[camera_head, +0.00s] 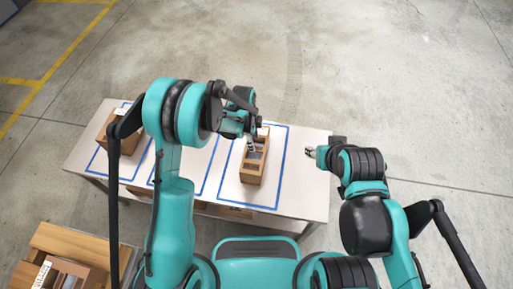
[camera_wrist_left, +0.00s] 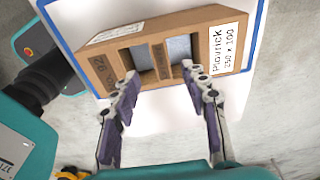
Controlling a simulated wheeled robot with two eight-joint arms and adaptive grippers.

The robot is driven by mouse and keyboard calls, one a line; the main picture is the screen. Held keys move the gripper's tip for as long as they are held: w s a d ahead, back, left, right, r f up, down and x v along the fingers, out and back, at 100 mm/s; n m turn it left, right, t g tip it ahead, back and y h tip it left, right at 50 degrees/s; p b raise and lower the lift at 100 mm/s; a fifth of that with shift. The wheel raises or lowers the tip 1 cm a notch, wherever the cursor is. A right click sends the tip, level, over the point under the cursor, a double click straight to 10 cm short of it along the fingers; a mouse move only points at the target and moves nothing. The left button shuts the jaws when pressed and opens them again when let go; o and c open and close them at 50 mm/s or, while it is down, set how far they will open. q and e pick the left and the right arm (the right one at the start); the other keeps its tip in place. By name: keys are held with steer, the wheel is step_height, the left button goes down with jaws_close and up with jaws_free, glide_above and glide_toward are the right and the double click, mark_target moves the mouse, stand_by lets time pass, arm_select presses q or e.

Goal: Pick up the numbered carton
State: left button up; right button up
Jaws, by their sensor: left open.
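A brown carton (camera_head: 252,170) stands on the white table inside the right blue outline. In the left wrist view the carton (camera_wrist_left: 120,77) shows two openings with grey contents, a white label reading "Playrick 250 x 100" and a dark marking like "92" at its left end. My left gripper (camera_head: 252,146) is over the carton's far part in the head view. In the left wrist view my left gripper (camera_wrist_left: 158,76) is open, its fingertips at the carton's near edge, with nothing held. I cannot tell whether they touch it. My right gripper (camera_head: 311,153) is by the table's right edge; its jaws are too small to read.
Another carton (camera_head: 128,140) stands in the left blue outline on the white table (camera_head: 306,190). The middle outline is partly hidden by my left arm. A wooden box with a labelled carton (camera_head: 42,273) stands at lower left. Concrete floor lies beyond.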

mark_target(256, 154)
arm_select(q)
steer(key=shift+s+d+f+b, duration=0.1)
steer(key=shift+f+b, duration=0.2)
steer(key=shift+f, duration=0.65)
steer(key=f, duration=0.1)
steer(key=f+b, duration=0.1)
steer(key=f, duration=0.1)
steer(key=f+b, duration=0.1)
steer(key=shift+d+f, duration=0.3)
steer(key=shift+f, duration=0.1)
steer(key=shift+r, duration=0.1)
steer(key=shift+c, duration=0.3)
jaws_close()
